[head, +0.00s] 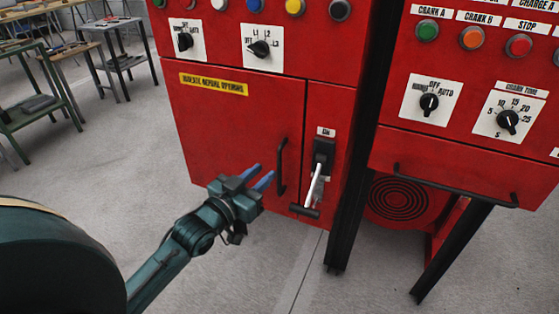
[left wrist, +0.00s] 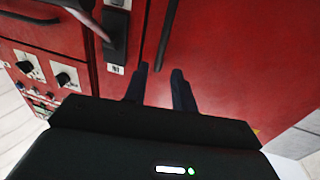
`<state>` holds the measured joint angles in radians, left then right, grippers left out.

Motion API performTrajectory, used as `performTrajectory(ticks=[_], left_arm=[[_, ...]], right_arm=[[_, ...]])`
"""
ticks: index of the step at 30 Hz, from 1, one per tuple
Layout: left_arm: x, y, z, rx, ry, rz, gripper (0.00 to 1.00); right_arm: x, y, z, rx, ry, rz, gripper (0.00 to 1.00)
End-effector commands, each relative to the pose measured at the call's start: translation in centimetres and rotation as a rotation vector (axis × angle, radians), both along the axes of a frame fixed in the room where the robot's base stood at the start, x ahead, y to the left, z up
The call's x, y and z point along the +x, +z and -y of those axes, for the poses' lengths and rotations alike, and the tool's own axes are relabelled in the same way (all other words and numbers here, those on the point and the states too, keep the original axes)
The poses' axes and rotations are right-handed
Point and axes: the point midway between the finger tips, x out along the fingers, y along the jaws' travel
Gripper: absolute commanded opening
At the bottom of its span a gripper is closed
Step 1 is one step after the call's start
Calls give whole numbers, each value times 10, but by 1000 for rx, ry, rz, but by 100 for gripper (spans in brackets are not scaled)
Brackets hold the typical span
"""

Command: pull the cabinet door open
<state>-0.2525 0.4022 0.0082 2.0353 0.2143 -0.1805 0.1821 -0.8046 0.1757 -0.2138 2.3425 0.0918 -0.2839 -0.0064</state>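The red cabinet door (head: 235,130) is closed, with a yellow label near its top and a black vertical bar handle (head: 281,166) at its right edge. The handle also shows in the left wrist view (left wrist: 166,40), just beyond my fingertips. My left gripper (head: 262,176) is in front of the door, just left of the handle in the head view. Its two blue fingers are apart with nothing between them. In the left wrist view the open fingers (left wrist: 160,75) point toward the door. My right gripper is not in view.
A switch box with a white lever (head: 314,185) sits right of the handle, on a narrow panel. A second red cabinet (head: 470,150) with knobs and a low bar handle stands at the right. Tables (head: 110,40) stand at the back left. The floor left of the cabinet is clear.

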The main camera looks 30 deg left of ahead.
Motion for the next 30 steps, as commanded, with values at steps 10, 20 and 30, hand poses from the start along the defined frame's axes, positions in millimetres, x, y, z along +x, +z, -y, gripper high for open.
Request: performTrajectory(ticks=[10, 20, 30], left_arm=[[61, -1, 8, 0, 0, 0, 27], [77, -1, 11, 0, -1, -3, 27], [76, -1, 11, 0, -1, -2, 13]], right_arm=[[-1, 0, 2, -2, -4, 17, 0], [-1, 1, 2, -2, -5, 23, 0], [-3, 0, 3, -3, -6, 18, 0]])
